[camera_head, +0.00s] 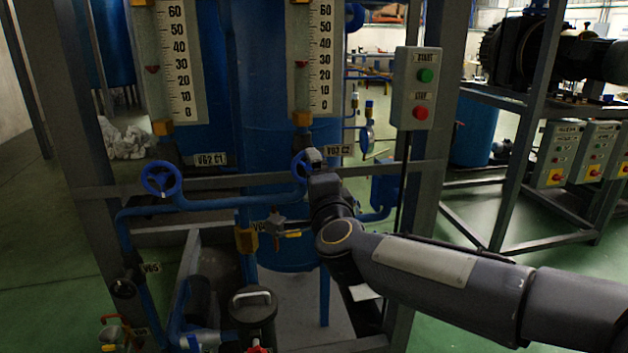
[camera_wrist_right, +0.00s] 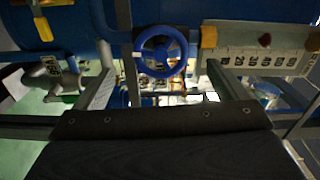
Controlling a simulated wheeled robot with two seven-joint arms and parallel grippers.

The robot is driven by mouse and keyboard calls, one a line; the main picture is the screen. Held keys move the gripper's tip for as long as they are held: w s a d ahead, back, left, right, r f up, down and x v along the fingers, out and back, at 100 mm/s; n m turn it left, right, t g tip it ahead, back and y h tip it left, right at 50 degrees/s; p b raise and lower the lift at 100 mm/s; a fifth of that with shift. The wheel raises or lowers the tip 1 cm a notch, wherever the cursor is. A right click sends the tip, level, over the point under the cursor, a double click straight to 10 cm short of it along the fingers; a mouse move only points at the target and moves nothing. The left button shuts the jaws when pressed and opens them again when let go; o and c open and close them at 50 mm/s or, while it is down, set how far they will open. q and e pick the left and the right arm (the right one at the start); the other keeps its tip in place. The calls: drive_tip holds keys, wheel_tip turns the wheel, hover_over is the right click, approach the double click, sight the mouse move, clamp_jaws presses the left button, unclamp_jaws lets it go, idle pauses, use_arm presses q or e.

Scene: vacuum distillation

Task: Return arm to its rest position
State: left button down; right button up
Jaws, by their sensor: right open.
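My right arm comes in from the right in the head view. Its gripper (camera_head: 314,160) is at the blue handwheel (camera_head: 299,165) by the "VG2 C2" label (camera_head: 339,150) and hides part of that wheel. The fingers are small and mostly hidden there; the gripper is open. In the right wrist view a blue handwheel (camera_wrist_right: 160,51) stands just beyond the dark gripper body (camera_wrist_right: 160,125), with a gap visible between them. I cannot tell whether a fingertip touches the wheel. My left gripper is out of view.
Another blue handwheel (camera_head: 161,179) is at the left by the "VG2 C1" label. A START/STOP box (camera_head: 415,88) hangs on the grey frame post right of the gripper.

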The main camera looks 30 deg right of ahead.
idle(0.3)
drive_tip(key=s+a+f+n+g+y, duration=0.4)
drive_tip(key=s+a+f+n+y, duration=0.55)
drive_tip(key=s+n, duration=0.3)
drive_tip(key=s+f+n+g, duration=0.75)
drive_tip(key=s+f, duration=0.55)
drive_tip(key=s, duration=0.2)
wheel_tip(320, 180, up, 24)
drive_tip(key=m+p, duration=0.1)
drive_tip(key=p, duration=2.4)
drive_tip(key=shift+w+a, duration=0.15)
drive_tip(key=shift+r, duration=0.1)
